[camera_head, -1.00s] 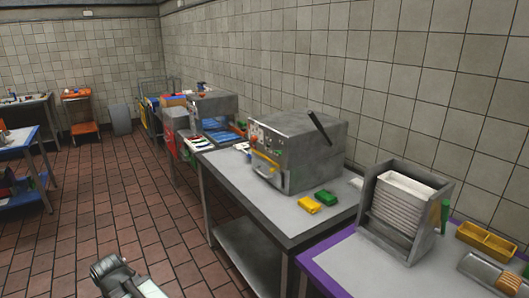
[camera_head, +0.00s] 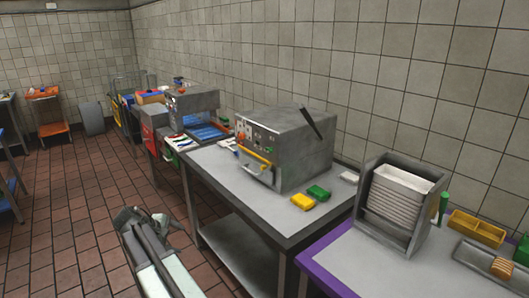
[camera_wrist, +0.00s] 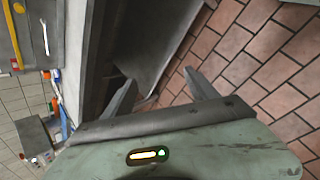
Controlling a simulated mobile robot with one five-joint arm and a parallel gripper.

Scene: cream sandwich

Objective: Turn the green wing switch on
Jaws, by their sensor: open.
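A grey metal box machine (camera_head: 305,152) stands on the steel table. Its front panel (camera_head: 247,140) carries small controls, a red-orange one (camera_head: 240,137) and a yellow handle (camera_head: 255,156) among them. The green wing switch is too small to make out clearly. My gripper (camera_head: 143,216) is low over the floor, left of the table and well apart from the machine. In the wrist view its two fingers (camera_wrist: 162,90) are spread and empty. A metal surface with a yellow bar (camera_wrist: 44,38) shows at that view's upper left.
The steel table (camera_head: 240,195) has a lower shelf (camera_head: 235,250). A purple-edged table (camera_head: 345,255) with a tray rack (camera_head: 395,205) stands at right. Tiled floor (camera_head: 80,220) at left is clear.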

